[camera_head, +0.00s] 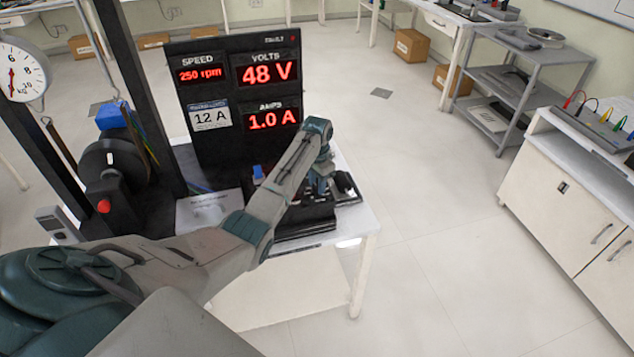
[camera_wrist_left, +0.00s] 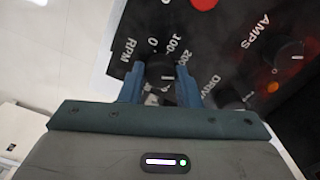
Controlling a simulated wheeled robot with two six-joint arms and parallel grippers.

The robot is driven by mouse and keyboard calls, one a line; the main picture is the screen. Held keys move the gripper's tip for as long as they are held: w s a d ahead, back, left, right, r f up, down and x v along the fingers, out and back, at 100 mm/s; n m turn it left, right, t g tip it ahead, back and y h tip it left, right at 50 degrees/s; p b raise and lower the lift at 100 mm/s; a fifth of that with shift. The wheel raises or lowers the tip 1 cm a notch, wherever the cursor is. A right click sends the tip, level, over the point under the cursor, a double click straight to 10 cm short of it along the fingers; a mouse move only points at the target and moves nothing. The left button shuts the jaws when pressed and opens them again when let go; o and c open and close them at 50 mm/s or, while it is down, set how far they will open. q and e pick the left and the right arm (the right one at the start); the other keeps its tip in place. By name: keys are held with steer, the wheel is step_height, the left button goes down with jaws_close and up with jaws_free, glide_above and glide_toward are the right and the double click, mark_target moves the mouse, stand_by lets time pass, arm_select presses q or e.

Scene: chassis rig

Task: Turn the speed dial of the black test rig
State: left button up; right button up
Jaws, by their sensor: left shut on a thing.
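The black test rig (camera_head: 230,140) stands on a white table in the head view, its red displays reading 250 rpm, 48 V and 1.0 A. My left gripper (camera_head: 322,190) reaches down over the rig's control panel at the table's right side. In the left wrist view the speed dial (camera_wrist_left: 160,72), a black knob on a scale marked RPM, sits between the two fingers of my left gripper (camera_wrist_left: 160,85). The fingers are shut on it. The arm hides most of the panel in the head view. My right gripper is not in view.
An AMPS knob (camera_wrist_left: 290,52) and a red button (camera_wrist_left: 204,3) are on the same panel in the left wrist view. A motor wheel (camera_head: 110,165) and hanging scale (camera_head: 22,72) stand at the left. A grey cart (camera_head: 540,60) and white cabinet (camera_head: 560,190) are right, with open floor between.

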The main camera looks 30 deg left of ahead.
arm_select(q)
steer(key=shift+r+n+p, duration=0.3)
steer(key=shift+n+p, duration=0.85)
steer(key=shift+n, duration=0.05)
steer(key=n+p, duration=0.2)
steer(key=shift+n, duration=0.3)
steer(key=n+p, duration=0.2)
steer(key=shift+n, duration=0.3)
steer(key=n+p, duration=0.1)
steer(key=n, duration=0.1)
steer(key=shift+f+n, duration=0.1)
steer(key=shift+n, duration=1.2)
steer(key=n, duration=0.3)
steer(key=shift+f+n, duration=0.1)
steer(key=shift+n, duration=0.2)
steer(key=n, duration=0.4)
steer(key=shift+n, duration=1.3)
steer(key=shift+w, duration=0.1)
